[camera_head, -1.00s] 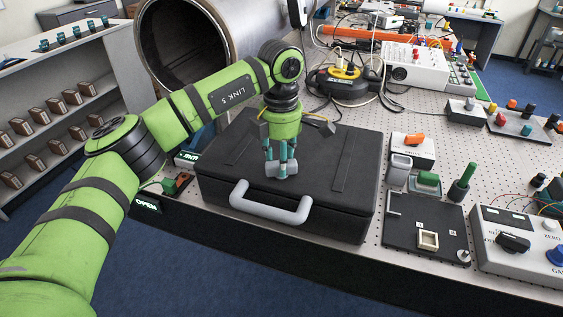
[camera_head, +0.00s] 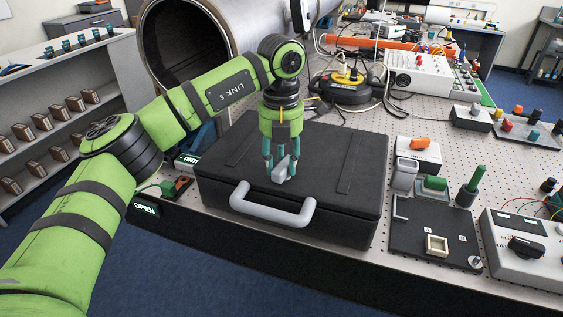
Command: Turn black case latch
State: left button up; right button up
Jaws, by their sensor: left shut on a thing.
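The black case (camera_head: 335,200) lies closed on the perforated table, with its grey handle (camera_head: 270,212) at the front. A small grey latch (camera_head: 283,170) sits on top of the lid behind the handle. My left gripper (camera_head: 281,162) points down over the lid with its teal fingers shut on the latch, partly hiding it. The latch looks turned at an angle, pointing toward the front left. My right gripper does not show.
A large metal pipe (camera_head: 235,22) stands behind the case. To the right are a dark panel (camera_head: 425,235), a box with an orange switch (camera_head: 418,150) and a green-handled peg (camera_head: 475,180). A yellow-topped cable reel (camera_head: 345,80) sits behind.

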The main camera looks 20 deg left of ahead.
aim_at(281, 163)
pick_arm(q)
jog(key=shift+s+f+n, duration=0.1)
jog(key=shift+n, duration=0.8)
jog(key=o, duration=1.2)
jog(key=shift+c, duration=0.2)
notch_tip(281, 163, up, 12)
